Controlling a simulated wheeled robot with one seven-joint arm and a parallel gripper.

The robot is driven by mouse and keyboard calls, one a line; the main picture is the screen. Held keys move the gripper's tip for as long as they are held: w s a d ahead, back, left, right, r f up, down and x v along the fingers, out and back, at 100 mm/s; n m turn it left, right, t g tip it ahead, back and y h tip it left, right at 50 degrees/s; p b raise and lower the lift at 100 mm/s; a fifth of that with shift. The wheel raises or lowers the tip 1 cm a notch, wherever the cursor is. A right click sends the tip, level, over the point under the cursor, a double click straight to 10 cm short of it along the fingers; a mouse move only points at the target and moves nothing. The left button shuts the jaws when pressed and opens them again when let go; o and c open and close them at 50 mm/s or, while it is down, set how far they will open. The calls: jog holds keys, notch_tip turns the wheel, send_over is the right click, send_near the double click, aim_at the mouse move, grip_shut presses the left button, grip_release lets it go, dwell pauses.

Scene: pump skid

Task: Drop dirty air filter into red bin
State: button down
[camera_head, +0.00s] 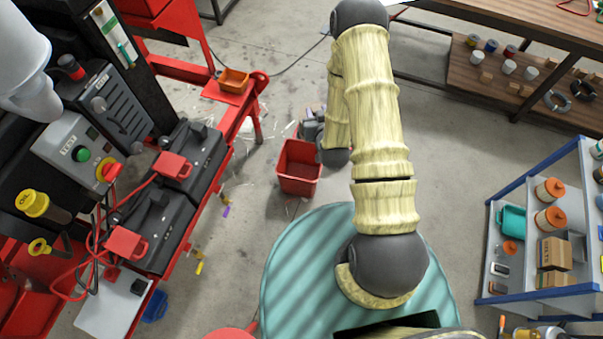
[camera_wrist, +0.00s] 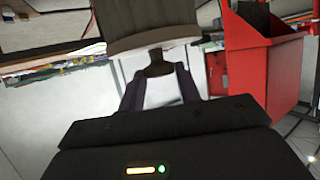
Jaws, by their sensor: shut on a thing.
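The dirty air filter (camera_wrist: 150,20), a grey-brown round body with a paler rim, is at the top of the wrist view. My gripper (camera_wrist: 160,78) is shut on its narrow dark neck. The top of the filter is cut off by the frame. The red bin (camera_wrist: 262,70) stands to the right of the filter in the wrist view, apart from it. The filter is hard to make out there, being small and partly hidden by my arm.
The red pump skid (camera_head: 222,95), with a small orange tray (camera_head: 233,80), stands left of the bin. A wooden bench (camera_head: 500,75) is at the back right, and a blue-edged shelf rack (camera_head: 540,230) at the right. Grey floor around the bin is mostly clear.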

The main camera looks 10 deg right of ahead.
jog(key=s+f+b, duration=0.4)
jog(key=f+b, duration=0.3)
jog(key=f, duration=0.6)
jog(key=shift+s+b, duration=0.2)
jog(key=shift+b, duration=0.2)
jog(key=shift+f, duration=0.1)
